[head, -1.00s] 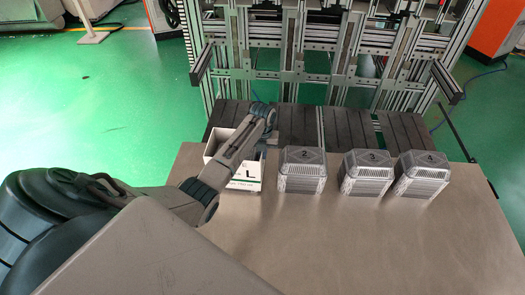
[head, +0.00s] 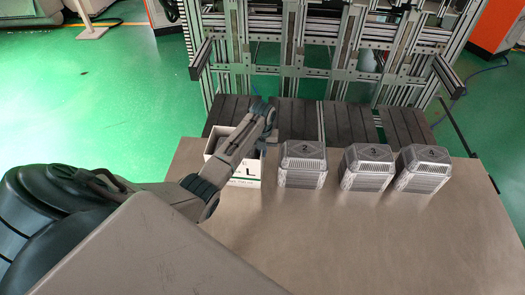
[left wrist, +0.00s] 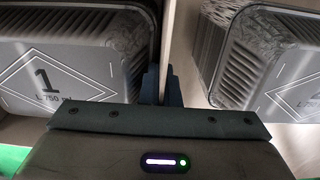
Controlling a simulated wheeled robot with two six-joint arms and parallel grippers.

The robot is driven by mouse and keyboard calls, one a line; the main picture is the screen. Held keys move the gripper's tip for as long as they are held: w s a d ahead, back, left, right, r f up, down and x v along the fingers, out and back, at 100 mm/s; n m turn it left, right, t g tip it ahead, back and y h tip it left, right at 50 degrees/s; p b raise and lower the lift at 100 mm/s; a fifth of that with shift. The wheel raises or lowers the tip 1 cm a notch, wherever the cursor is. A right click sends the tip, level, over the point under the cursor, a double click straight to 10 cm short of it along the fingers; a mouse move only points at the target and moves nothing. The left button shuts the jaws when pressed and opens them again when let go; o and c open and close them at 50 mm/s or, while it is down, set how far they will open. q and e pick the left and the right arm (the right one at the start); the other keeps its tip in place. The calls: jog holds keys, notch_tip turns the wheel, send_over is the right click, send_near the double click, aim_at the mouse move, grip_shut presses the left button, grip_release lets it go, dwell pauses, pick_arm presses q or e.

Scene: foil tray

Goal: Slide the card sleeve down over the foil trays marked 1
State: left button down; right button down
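The white card sleeve (head: 254,180) stands at the left of the table, with a dark letter L on its front. It surrounds the foil trays marked 1, whose dark top (head: 221,141) shows inside it, partly hidden by my arm. In the left wrist view the lid marked 1 (left wrist: 75,78) lies left of the thin sleeve wall (left wrist: 169,35). My left gripper (head: 268,138) is at the sleeve's right side, its fingers (left wrist: 162,85) shut on that wall. Whether the sleeve's lower edge touches the table is unclear. My right gripper is out of view.
Stacks of foil trays marked 2 (head: 303,165), 3 (head: 368,170) and 4 (head: 424,170) stand in a row to the right. Stack 2 is close to my left gripper. The table's front (head: 350,240) is clear. Dark slatted panels and a metal frame lie behind.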

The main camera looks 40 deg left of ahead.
pick_arm(q)
jog(key=c, duration=1.6)
grip_release()
notch_tip(320, 180, up, 11)
jog(key=shift+f+b, duration=0.1)
jog(key=shift+b, duration=0.4)
